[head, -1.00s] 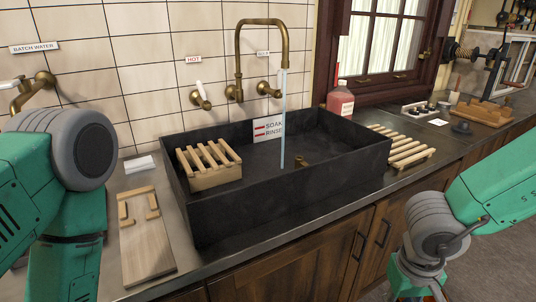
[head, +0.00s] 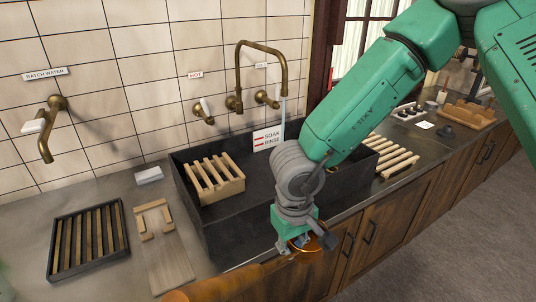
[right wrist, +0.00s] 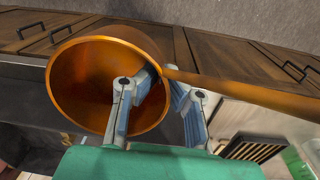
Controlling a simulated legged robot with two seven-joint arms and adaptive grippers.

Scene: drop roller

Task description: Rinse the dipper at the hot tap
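The copper dipper (head: 215,287) is at the front of the counter in the head view, its handle reaching to the lower left and its bowl (head: 305,243) partly hidden by my gripper. My right gripper (head: 297,246) holds it before the sink's front wall. In the right wrist view, the gripper (right wrist: 158,100) has one finger inside the dipper's bowl (right wrist: 85,85) and one outside, near the handle joint. The hot tap (head: 203,110) is on the wall, left of the brass spout (head: 262,45). Water (head: 282,107) runs from the spout. My left gripper is out of view.
The dark sink (head: 228,235) holds a wooden slatted rack (head: 215,178). The batch water tap (head: 48,128) juts out at left. A dark slatted tray (head: 88,240) and a wooden board (head: 165,255) lie on the left counter. A slatted rack (head: 392,157) is right of the sink.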

